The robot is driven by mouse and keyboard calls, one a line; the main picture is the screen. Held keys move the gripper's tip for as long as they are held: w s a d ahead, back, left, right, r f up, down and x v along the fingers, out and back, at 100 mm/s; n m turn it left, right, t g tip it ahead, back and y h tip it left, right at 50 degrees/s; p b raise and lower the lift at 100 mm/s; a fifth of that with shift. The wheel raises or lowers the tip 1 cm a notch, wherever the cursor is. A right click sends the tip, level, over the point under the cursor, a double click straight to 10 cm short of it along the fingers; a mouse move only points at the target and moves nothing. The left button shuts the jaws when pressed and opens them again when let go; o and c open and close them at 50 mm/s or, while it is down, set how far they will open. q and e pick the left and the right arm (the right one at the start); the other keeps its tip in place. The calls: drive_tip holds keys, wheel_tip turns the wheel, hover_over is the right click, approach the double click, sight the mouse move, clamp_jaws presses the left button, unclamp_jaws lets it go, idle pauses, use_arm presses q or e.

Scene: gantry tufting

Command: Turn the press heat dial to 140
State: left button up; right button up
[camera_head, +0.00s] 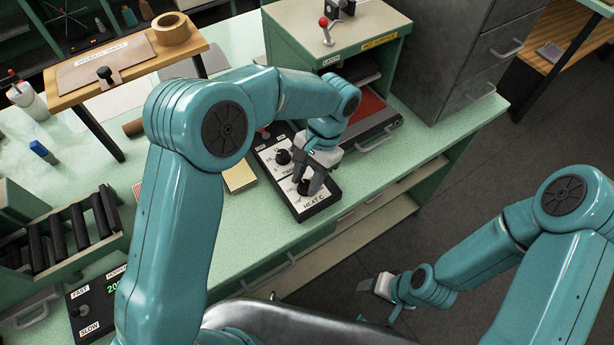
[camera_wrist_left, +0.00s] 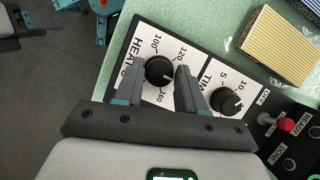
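The press control box (camera_head: 322,200) lies on the green bench, with HEAT C lettering at its near end. In the left wrist view the black heat dial (camera_wrist_left: 158,70) shows between the fingers of my left gripper (camera_wrist_left: 157,78). The fingers stand apart on either side of it; contact is not clear. The labels 100, 120 and 160 show; 140 is hidden. A pale mark shows on the dial's right side. In the head view my left gripper (camera_head: 310,183) covers part of the dial. My right gripper (camera_head: 380,292) is open and empty, over the floor.
A striped yellow pad (camera_head: 239,177) lies left of the box. The green press (camera_head: 335,45) stands behind. The bench's front edge runs close to the box.

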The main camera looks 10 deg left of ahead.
use_arm(q)
drive_tip(key=shift+o, duration=1.2)
drive_tip(key=shift+w+r, duration=0.1)
drive_tip(key=shift+r, duration=0.1)
drive_tip(key=v, duration=1.6)
drive_tip(key=shift+p, duration=0.45)
